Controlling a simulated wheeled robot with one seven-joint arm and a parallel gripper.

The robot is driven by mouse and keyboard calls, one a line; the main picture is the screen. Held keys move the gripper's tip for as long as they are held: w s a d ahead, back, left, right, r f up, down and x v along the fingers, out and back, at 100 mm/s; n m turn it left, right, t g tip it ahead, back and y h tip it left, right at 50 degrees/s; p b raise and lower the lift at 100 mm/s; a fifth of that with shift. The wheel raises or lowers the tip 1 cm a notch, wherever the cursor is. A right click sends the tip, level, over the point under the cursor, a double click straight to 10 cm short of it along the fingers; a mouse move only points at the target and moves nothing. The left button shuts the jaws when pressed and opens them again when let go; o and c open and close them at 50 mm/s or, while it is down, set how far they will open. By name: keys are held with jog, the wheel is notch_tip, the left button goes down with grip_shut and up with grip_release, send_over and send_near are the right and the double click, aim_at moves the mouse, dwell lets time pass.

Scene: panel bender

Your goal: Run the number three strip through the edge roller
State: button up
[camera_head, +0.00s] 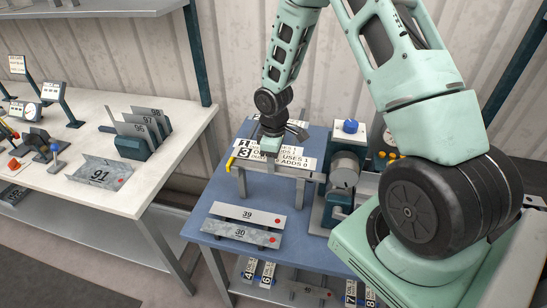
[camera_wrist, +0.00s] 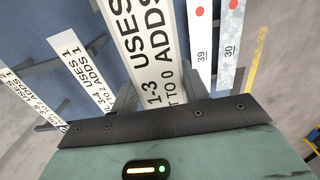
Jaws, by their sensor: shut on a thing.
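My gripper (camera_head: 270,153) points down over the blue table and is shut on a white lettered strip (camera_head: 298,160). Its black print includes a large 1 and 3 and the words USES and ADDS. In the wrist view the strip (camera_wrist: 150,45) runs up from between the fingers. A grey rail-like stand (camera_head: 262,174) with a yellow end is just below the strip; I cannot tell whether they touch. The edge roller (camera_head: 345,168), with a grey cylinder and a blue knob, stands just right of the strip. My fingertips are mostly hidden in the head view.
Strips marked 39 (camera_head: 246,215) and 30 (camera_head: 240,233) lie at the front of the blue table (camera_head: 205,222). Other lettered strips (camera_wrist: 82,72) lie beside mine. Several numbered strips are on the lower shelf. A white bench (camera_head: 165,185) at left holds panel 91 (camera_head: 100,175) and racked plates.

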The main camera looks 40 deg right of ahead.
jog(key=shift+f+b, duration=0.5)
jog(key=shift+f, duration=0.5)
jog(key=shift+f, duration=0.3)
jog(key=shift+f+b, duration=0.45)
jog(key=shift+b, duration=0.1)
jog(key=shift+f, duration=0.35)
jog(key=o, duration=1)
notch_tip(320, 180, up, 18)
jog(key=b, duration=0.3)
jog(key=shift+f, duration=0.25)
